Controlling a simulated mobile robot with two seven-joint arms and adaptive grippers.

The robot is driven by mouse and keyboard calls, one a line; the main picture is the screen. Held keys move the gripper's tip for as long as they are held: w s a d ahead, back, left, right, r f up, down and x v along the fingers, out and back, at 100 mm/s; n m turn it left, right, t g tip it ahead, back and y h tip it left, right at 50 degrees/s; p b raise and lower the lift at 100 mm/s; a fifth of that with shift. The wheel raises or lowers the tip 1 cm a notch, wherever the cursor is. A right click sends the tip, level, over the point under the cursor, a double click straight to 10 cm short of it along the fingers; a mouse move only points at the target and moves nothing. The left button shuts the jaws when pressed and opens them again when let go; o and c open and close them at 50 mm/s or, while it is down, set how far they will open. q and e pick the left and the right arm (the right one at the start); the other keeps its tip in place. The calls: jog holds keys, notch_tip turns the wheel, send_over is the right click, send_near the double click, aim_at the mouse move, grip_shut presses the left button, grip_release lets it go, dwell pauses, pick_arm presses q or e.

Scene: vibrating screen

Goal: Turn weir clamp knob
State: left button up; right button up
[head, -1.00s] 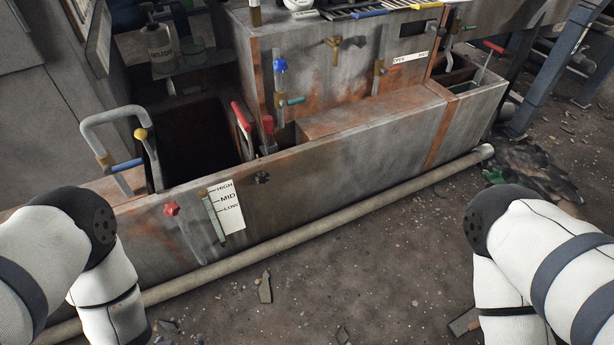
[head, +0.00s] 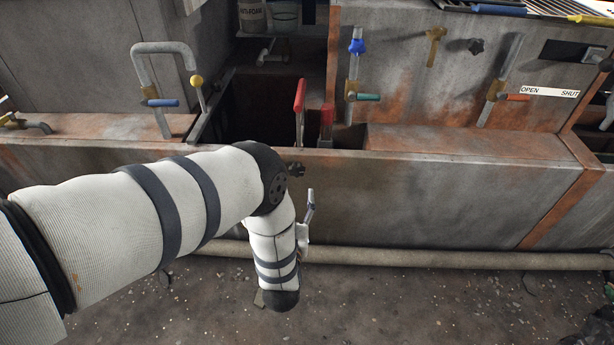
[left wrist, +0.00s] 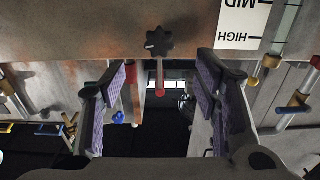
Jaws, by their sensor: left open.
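A black star knob (head: 296,168) sits on the front wall of the trough, just right of my left arm's elbow in the head view. It also shows in the left wrist view (left wrist: 160,43), upside down, with a white mark on its face. My left gripper (left wrist: 163,76) is open, its purple-padded fingers on either side of the knob's line and apart from it. In the head view only a small grey part of this gripper (head: 308,208) shows past the arm. I cannot tell which knob is the weir clamp's. My right gripper is out of view.
A HIGH/MID label (left wrist: 243,22) is beside the knob in the left wrist view. Red handles (head: 299,97) stand above the trough wall (head: 420,195). A blue-knobbed valve (head: 356,48) and another black star knob (head: 477,46) are higher up. A pipe (head: 450,259) runs along the floor.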

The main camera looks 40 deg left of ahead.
pick_arm(q)
jog(key=b+x, duration=0.2)
jog(key=x, duration=0.6)
jog(key=shift+w, duration=0.2)
jog(key=shift+f, duration=0.1)
jog(key=c, duration=1.2)
